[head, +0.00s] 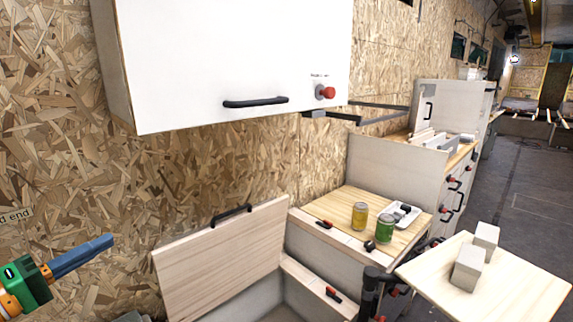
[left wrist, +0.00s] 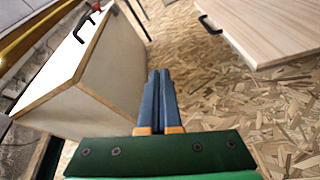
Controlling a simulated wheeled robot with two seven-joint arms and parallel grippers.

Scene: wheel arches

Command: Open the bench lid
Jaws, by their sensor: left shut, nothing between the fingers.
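The bench lid (head: 222,258) is a pale wooden panel with a black bar handle (head: 231,214) on its upper edge. It stands raised, leaning near the chipboard wall, and the bench interior (head: 290,302) shows open in front of it. In the left wrist view the lid (left wrist: 265,25) is at the upper right. My left gripper (head: 110,240) is at the left of the head view, left of the lid and apart from it. Its blue fingers (left wrist: 157,92) are closed together with nothing between them. My right gripper does not show.
A white wall cabinet (head: 230,60) with a black handle hangs above. Right of the bench, a wooden counter (head: 345,205) holds a yellow jar (head: 360,216), a green can (head: 385,229) and a white tray (head: 405,213). A table (head: 520,280) with pale blocks (head: 468,268) stands at right.

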